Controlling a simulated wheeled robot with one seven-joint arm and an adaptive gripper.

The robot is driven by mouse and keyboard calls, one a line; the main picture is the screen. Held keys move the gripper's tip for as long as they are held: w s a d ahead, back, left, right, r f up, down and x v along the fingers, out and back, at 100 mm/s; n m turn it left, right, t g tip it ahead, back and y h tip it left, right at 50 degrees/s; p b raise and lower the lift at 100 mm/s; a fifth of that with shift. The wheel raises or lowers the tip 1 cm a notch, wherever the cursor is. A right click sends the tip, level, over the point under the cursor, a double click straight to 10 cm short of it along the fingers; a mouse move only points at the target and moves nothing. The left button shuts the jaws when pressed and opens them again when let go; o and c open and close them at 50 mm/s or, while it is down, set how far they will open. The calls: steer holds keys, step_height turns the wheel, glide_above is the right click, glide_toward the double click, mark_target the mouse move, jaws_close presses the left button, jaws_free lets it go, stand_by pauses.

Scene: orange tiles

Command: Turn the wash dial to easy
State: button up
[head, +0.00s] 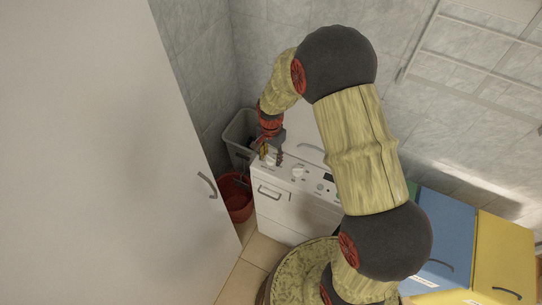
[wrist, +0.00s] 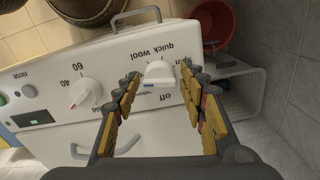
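The wash dial (wrist: 158,74) is a white knob on the washing machine's (head: 280,210) white front panel. In the wrist view its printed labels show upside down, with "off", "quick wool" and "spin" legible; I cannot make out "easy". My gripper (wrist: 160,76) is open, with one yellow-padded finger on each side of the dial. There seems to be a gap between the dial and each finger; contact is not clear. In the head view my gripper (head: 271,157) is at the panel's left end and partly covers the dial.
A second dial (wrist: 85,93) marked 40 and 60 sits beside it, with a green display (wrist: 32,117) further along. A red bucket (head: 236,198) and a grey bin (head: 238,135) stand left of the machine. A large white door (head: 90,160) fills the head view's left side.

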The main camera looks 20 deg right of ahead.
mark_target(271, 157)
steer(key=shift+o, duration=0.6)
steer(key=shift+r, duration=0.15)
steer(key=shift+r, duration=0.4)
step_height(271, 157, up, 11)
steer(key=s+r+n+t+b, duration=0.2)
steer(key=s+r+n, duration=0.3)
steer(key=s+r, duration=0.3)
steer(key=s+r+n+t+b, duration=0.3)
steer(key=s+r+n, duration=0.3)
steer(key=s, duration=0.9)
step_height(271, 157, up, 3)
steer(key=shift+s+d+f+t+b, duration=0.15)
steer(key=shift+t+b, duration=0.15)
steer(key=shift+b, duration=0.45)
